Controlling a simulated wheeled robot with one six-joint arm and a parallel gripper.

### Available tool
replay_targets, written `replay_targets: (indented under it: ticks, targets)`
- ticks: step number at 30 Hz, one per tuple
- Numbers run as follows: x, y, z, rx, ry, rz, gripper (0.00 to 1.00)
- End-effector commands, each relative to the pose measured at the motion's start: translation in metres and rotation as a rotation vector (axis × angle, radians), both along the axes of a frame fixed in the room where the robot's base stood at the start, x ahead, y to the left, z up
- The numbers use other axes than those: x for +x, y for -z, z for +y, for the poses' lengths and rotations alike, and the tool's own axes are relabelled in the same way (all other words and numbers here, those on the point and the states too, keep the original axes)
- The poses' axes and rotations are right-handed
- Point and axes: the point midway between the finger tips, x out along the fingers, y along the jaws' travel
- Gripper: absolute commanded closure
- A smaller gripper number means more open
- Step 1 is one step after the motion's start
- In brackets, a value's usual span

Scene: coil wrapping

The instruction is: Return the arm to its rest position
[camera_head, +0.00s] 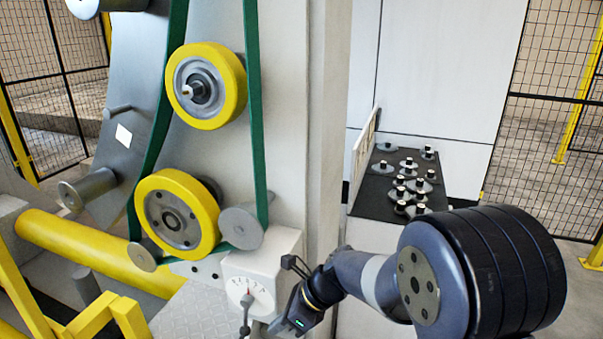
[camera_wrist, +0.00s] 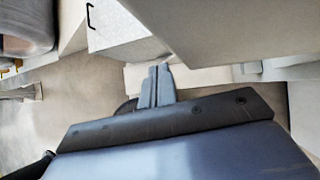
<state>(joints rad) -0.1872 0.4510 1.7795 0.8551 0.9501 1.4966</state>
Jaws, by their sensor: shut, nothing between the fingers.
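My gripper (camera_wrist: 159,72) shows in the wrist view with its two grey fingers side by side, closed, with nothing between them. In the head view my arm reaches from the lower right toward the machine's white dial box (camera_head: 262,275). The wrist, with a small green light, is just right of and below that box. The fingertips are not clear in the head view, and I cannot tell whether any part touches the machine.
The machine carries an upper yellow-rimmed roller (camera_head: 236,88), a lower yellow-rimmed roller (camera_head: 147,208) and a green belt (camera_head: 258,120). A dark table (camera_head: 358,205) with several grey discs stands behind my arm. Mesh fencing (camera_head: 545,130) lines the right. A yellow cylinder (camera_head: 85,250) lies left.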

Motion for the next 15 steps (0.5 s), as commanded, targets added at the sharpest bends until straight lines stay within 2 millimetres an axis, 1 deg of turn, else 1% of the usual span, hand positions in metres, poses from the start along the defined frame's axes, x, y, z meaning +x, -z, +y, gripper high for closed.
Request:
replay_targets:
  ticks: [1,5,9,15]
  targets:
    - [0.000,-0.006,0.000,-0.018,-0.003,0.005,1.00]
    - [0.000,-0.009,-0.001,-0.060,-0.002,0.019,1.00]
    - [0.000,-0.017,-0.010,-0.056,0.002,0.018,1.00]
    - [0.000,-0.021,-0.013,-0.057,0.000,0.019,1.00]
